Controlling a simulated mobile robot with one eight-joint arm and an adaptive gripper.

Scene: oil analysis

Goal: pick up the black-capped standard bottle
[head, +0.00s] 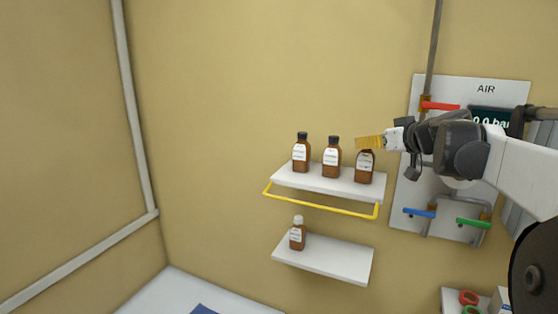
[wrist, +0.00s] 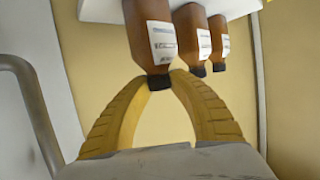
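Three brown bottles stand upright on the upper shelf: a left one (head: 301,155), a middle one (head: 331,160) and a right one (head: 364,168). The left and middle bottles show black caps; the right one's cap is hidden behind my fingers in the head view. My gripper (head: 368,142) reaches in from the right to the top of the right bottle. In the wrist view, which is upside down, my yellow fingertips (wrist: 160,77) close in on both sides of the dark cap of the nearest bottle (wrist: 152,38). That bottle still appears to stand on the shelf.
The upper white shelf (head: 285,179) has a yellow rail (head: 320,207) along its front. A white-capped brown bottle (head: 297,236) stands on the lower shelf (head: 330,262). An air panel (head: 450,88) with coloured valve handles is on the wall behind my arm.

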